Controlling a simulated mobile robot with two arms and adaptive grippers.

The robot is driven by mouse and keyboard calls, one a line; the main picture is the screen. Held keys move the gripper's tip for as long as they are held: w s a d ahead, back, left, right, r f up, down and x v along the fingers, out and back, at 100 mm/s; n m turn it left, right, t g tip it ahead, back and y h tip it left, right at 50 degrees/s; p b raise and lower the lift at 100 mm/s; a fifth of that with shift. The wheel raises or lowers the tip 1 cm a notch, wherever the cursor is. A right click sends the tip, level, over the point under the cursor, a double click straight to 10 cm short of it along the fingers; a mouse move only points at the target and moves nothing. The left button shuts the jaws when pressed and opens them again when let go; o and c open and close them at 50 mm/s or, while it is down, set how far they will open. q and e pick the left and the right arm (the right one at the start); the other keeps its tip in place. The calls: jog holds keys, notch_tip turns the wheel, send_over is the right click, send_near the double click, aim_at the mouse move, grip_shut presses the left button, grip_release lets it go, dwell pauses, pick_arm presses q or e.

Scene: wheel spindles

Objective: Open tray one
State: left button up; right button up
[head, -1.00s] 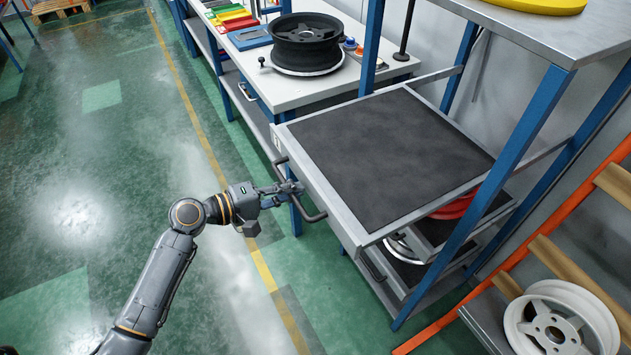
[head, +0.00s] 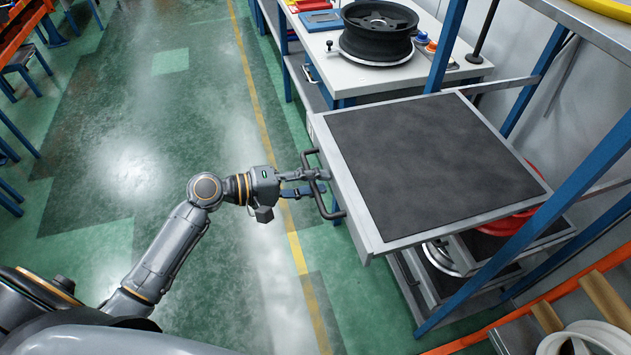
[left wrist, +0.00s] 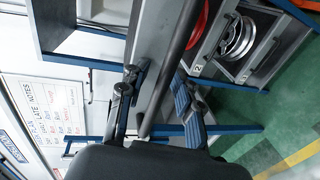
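Tray one (head: 372,246), the top tray with a dark mat, is pulled well out of the blue-framed rack in the head view. Its dark bar handle (head: 311,174) is on its front face. The handle also crosses the left wrist view (left wrist: 178,50). My left gripper (head: 318,183) is at this handle. Its two fingers are apart, one on each side of the bar, and it looks open. In the left wrist view the fingers (left wrist: 157,88) also stand apart with the bar between them. My right gripper is not in view.
A red wheel (head: 506,222) shows under tray one. A workbench (head: 320,75) with a black wheel (head: 377,34) stands behind. A blue rack post (head: 480,236) stands at the right.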

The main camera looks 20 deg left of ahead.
pick_arm(q)
jog(key=v, duration=1.2)
dwell(0.4)
jog(key=a+f+n+y, duration=0.1)
jog(key=a+f+y, duration=0.15)
jog(key=f, duration=0.65)
jog(key=a+f+n+y, duration=0.1)
jog(key=a+f+y, duration=0.15)
jog(key=f, duration=0.65)
jog(key=s+a+f+g+y, duration=0.1)
jog(key=s+f+y, duration=0.15)
jog(key=f, duration=0.65)
jog(key=s+a+f+g+y, duration=0.15)
jog(key=s+f, duration=0.25)
jog(key=f, duration=0.5)
jog(key=s+d+f+m+g+y, duration=0.1)
jog(key=s+d+f+m+g, duration=0.1)
jog(key=s+f, duration=0.4)
jog(key=s+d+f+m+g+y, duration=0.1)
jog(key=s+d+f+m, duration=0.3)
jog(key=s, duration=0.9)
jog(key=s+d+f+m+g+y, duration=0.1)
jog(key=s+d+f+m+g, duration=0.1)
jog(key=s+f+m, duration=0.3)
jog(key=s+d+f, duration=0.1)
jog(key=s+f, duration=0.3)
jog(key=f, duration=0.1)
jog(key=shift+s+d+m+g+y, duration=0.2)
jog(key=shift+d+m+g+y, duration=0.15)
jog(key=shift+d+m+y, duration=0.05)
